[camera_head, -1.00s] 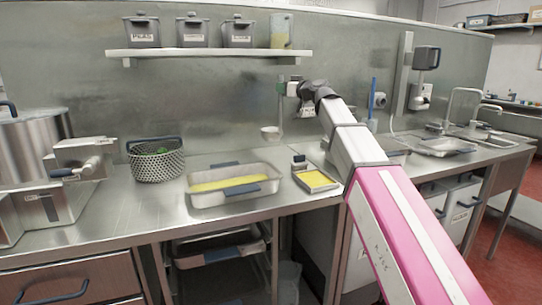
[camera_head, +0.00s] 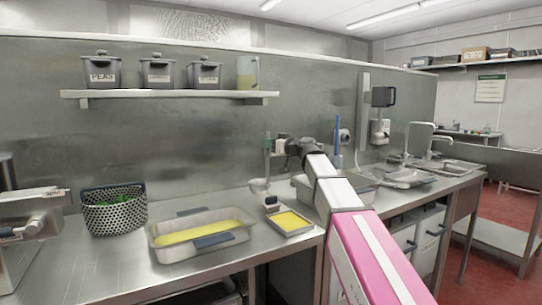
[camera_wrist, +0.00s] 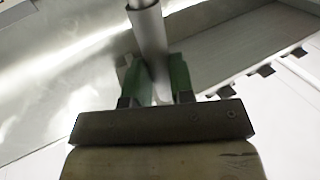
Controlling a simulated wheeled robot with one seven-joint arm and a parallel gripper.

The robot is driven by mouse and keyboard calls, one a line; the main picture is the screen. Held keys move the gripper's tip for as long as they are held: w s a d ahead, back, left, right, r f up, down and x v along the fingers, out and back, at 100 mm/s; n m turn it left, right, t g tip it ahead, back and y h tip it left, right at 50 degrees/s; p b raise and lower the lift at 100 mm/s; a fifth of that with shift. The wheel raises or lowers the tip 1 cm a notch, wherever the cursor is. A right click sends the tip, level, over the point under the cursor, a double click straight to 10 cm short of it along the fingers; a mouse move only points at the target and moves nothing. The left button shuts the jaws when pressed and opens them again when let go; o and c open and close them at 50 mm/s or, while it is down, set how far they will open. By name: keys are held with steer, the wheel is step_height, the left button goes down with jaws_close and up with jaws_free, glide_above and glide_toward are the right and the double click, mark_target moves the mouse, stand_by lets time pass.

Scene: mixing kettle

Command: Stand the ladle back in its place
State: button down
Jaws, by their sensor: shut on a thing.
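The ladle shows in the head view as a pale round bowl (camera_head: 259,186) at the lower end of a thin upright handle. It hangs just above the counter, behind the shallow yellow-filled tray; whether it touches anything is unclear. My gripper (camera_head: 268,149) is at the handle's upper part, near the back wall. In the wrist view, the green fingertips of my gripper (camera_wrist: 162,80) are closed around the grey, tube-like ladle handle (camera_wrist: 151,38). The bowl is out of sight in the wrist view. I cannot tell which spot is the ladle's place.
A large yellow-filled pan (camera_head: 183,250) and a perforated basket (camera_head: 114,214) stand to the left on the counter. A small yellow-filled tray (camera_head: 293,224) is in front of the ladle. An upright blue rod (camera_head: 337,134) stands right. A shelf (camera_head: 165,94) with tubs is above.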

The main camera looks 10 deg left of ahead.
steer(key=shift+w+d+f, duration=0.1)
steer(key=shift+d+f, duration=0.05)
steer(key=shift+f, duration=0.95)
steer(key=shift+d+f, duration=0.1)
steer(key=shift+f, duration=1.05)
steer(key=c, duration=1)
jaws_free()
steer(key=v, duration=1.2)
